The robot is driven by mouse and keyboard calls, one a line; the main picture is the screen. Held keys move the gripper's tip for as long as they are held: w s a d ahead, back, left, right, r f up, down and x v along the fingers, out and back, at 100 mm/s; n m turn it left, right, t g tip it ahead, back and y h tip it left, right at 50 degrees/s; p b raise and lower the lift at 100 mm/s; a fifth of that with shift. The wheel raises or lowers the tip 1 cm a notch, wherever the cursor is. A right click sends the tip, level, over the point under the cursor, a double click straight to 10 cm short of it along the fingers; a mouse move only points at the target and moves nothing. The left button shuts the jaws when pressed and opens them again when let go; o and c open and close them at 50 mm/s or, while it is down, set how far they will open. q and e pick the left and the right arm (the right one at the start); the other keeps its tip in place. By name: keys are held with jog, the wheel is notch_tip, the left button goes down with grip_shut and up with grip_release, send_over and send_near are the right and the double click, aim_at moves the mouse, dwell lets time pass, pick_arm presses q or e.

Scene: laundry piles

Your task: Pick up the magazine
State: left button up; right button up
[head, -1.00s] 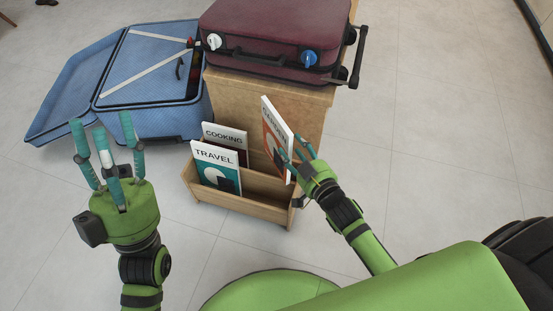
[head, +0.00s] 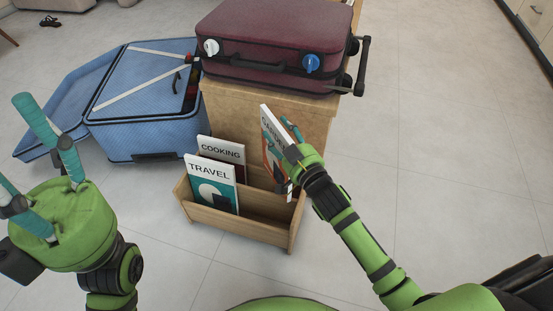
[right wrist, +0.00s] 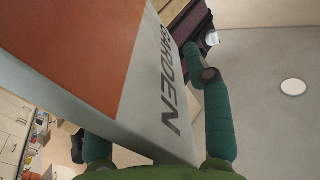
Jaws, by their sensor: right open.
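The GARDEN magazine (head: 271,141), white with an orange panel, stands tilted at the right end of a wooden rack (head: 240,226). My right gripper (head: 287,150) is open at the magazine's right side, hiding part of its lower edge. In the right wrist view the magazine (right wrist: 75,60) fills much of the picture, and its lettered edge lies between the spread fingers (right wrist: 155,140). I cannot tell whether the fingers touch it. My left gripper (head: 45,165) is open and empty at the left, away from the rack.
The TRAVEL magazine (head: 211,180) and COOKING magazine (head: 222,150) stand in the rack's left part. Behind it is a wooden cabinet (head: 305,115) bearing a maroon suitcase (head: 275,45). An open blue suitcase (head: 140,105) lies at the left. The floor at right is clear.

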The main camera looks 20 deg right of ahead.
grip_shut()
jog(key=shift+r, duration=0.1)
